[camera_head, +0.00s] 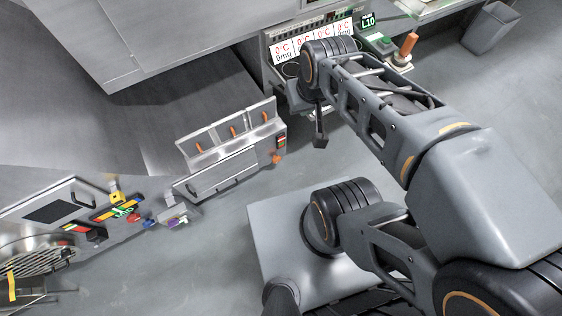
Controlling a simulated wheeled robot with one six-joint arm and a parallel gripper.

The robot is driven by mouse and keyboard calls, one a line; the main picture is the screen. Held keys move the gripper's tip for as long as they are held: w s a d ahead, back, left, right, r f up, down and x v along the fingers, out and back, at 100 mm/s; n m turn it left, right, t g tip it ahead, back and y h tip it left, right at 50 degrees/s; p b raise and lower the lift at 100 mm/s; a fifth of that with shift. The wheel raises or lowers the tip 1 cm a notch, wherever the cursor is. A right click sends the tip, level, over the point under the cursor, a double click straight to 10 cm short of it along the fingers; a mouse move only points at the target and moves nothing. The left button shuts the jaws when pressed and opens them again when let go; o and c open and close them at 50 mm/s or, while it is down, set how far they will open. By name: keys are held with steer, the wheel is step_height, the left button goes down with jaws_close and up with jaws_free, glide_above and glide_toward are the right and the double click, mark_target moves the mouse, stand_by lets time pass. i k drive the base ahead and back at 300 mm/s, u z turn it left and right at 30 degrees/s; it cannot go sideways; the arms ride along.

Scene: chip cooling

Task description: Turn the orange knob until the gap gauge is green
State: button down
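A small orange knob-like part (277,157) sits at the right end of a silver unit with an upright slotted back, left of my arm. I cannot tell whether it is the task's knob. A multicoloured strip with green marks (118,208) sits on the machine at the left; it may be the gap gauge, but its reading is too small to tell. My gripper (319,139) is a small dark shape pointing down below my wrist, right of the silver unit and apart from it. Its fingers are too small to tell open from shut.
A panel with red-digit displays (285,50) stands behind my wrist, partly hidden. Right of it are a green readout (368,20) and an upright orange handle (408,45). A grey bin (490,28) stands at the upper right. Grey floor (215,265) is clear below the silver unit.

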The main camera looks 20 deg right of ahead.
mark_target(276, 159)
steer(key=z, duration=0.45)
steer(key=k, duration=1.1)
steer(key=u, duration=0.1)
steer(key=i, duration=0.65)
steer(key=u, duration=0.55)
